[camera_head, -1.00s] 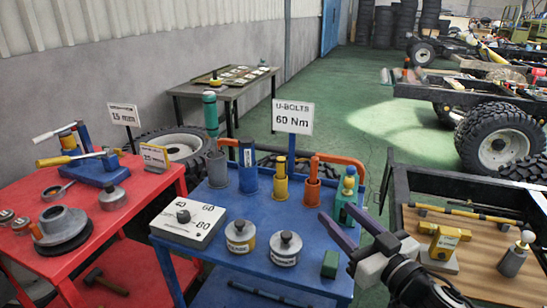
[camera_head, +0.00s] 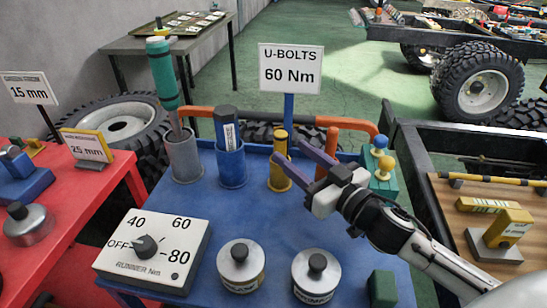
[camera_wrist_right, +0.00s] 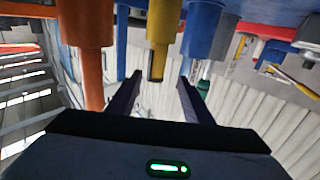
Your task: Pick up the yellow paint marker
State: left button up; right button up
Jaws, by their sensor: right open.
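The yellow paint marker (camera_head: 281,142) stands upright in a yellow cup (camera_head: 278,183) on the blue cart. In the right wrist view, which is upside down, the marker (camera_wrist_right: 157,62) hangs from its yellow cup (camera_wrist_right: 161,22). My right gripper (camera_head: 290,150) is open, with its two purple fingers reaching toward the marker. In the wrist view the marker lies between the open fingertips (camera_wrist_right: 160,78); whether it is fully between them in depth I cannot tell. The fingers hide part of the cup. My left gripper is not in view.
A blue cup (camera_head: 231,164) with a blue marker and a grey cup (camera_head: 184,158) stand to the left. An orange cup (camera_wrist_right: 88,22) is close beside the yellow one. A U-bolts sign (camera_head: 291,69) rises behind. A torque tester (camera_head: 152,249) and two lidded tins sit nearer.

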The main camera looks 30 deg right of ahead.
aim_at(282, 146)
jog(key=w, duration=0.4)
jog(key=shift+w+a+f, duration=0.25)
jog(key=shift+w, duration=0.1)
jog(key=w, duration=0.6)
jog(key=shift+f+p, duration=0.25)
jog(key=shift+p, duration=0.05)
jog(key=shift+a, duration=0.1)
jog(key=c, duration=1.2)
